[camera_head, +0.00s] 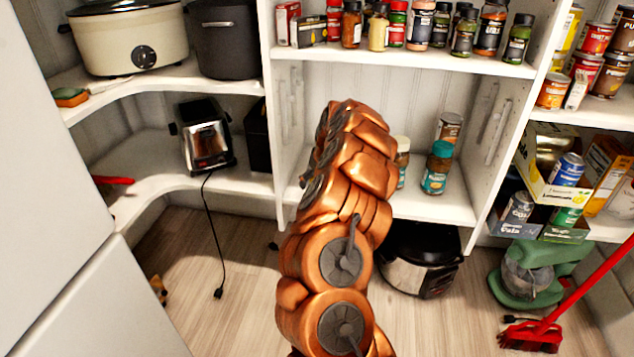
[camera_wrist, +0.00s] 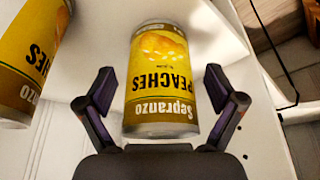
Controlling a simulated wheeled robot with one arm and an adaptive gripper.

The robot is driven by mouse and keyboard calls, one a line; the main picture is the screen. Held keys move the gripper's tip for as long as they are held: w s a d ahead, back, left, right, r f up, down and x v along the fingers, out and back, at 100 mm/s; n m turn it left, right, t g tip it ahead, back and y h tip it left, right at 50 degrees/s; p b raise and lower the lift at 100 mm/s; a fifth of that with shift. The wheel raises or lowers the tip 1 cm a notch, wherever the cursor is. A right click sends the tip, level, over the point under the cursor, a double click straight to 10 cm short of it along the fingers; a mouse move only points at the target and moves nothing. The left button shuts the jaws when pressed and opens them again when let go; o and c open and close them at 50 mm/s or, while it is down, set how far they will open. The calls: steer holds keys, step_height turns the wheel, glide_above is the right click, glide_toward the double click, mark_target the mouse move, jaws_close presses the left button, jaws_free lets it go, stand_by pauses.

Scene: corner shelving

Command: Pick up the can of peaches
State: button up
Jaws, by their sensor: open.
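A yellow can of peaches (camera_wrist: 161,82) stands in the middle of the wrist view, its "PEACHES" label upside down in the picture. My gripper (camera_wrist: 158,88) is open, with one dark finger on each side of the can and a visible gap to each. A second can with the same peaches label (camera_wrist: 30,60) is at the left of the wrist view, cut off by the picture edge. In the head view my copper-coloured arm reaches into the middle shelving and hides the gripper and both of these cans.
The cans are by a white shelf surface (camera_wrist: 80,50). In the head view, a teal-lidded jar (camera_head: 437,168) and another jar (camera_head: 402,160) stand right of my arm. Spice jars (camera_head: 420,22) line the shelf above. A cooker (camera_head: 420,258) sits on the floor below.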

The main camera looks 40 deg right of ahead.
steer(key=shift+r, duration=0.1)
steer(key=c, duration=1.6)
steer(key=shift+c, duration=0.2)
steer(key=shift+r, duration=0.15)
